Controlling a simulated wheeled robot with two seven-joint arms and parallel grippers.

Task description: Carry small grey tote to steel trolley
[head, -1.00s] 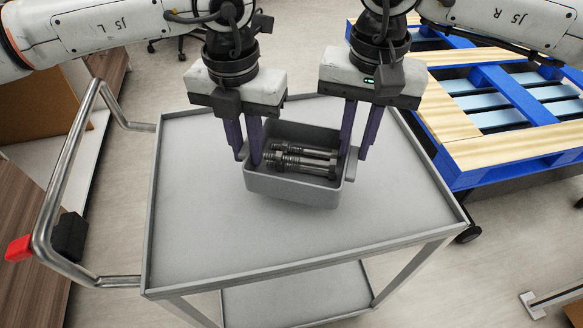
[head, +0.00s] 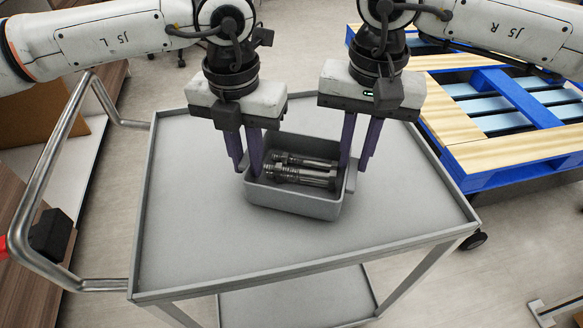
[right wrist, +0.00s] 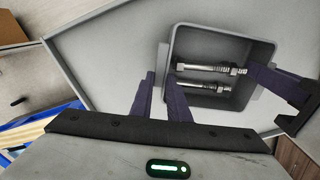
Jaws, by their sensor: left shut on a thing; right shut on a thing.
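The small grey tote (head: 290,201) is upright over the middle of the steel trolley (head: 190,220), with several long metal bolts (head: 302,170) inside. My left gripper (head: 246,168) is shut on the tote's left end wall. My right gripper (head: 354,166) is shut on its right end. In the right wrist view, the tote (right wrist: 218,36) is seen from above, with the fingers of both grippers at opposite ends. I cannot tell whether the tote's base touches the trolley's top or is slightly above it.
The trolley has a low raised rim, a lower shelf (head: 295,298) and a bent tube handle (head: 60,150) on the left. A blue and wooden pallet (head: 510,155) is at the right. The trolley top around the tote is bare.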

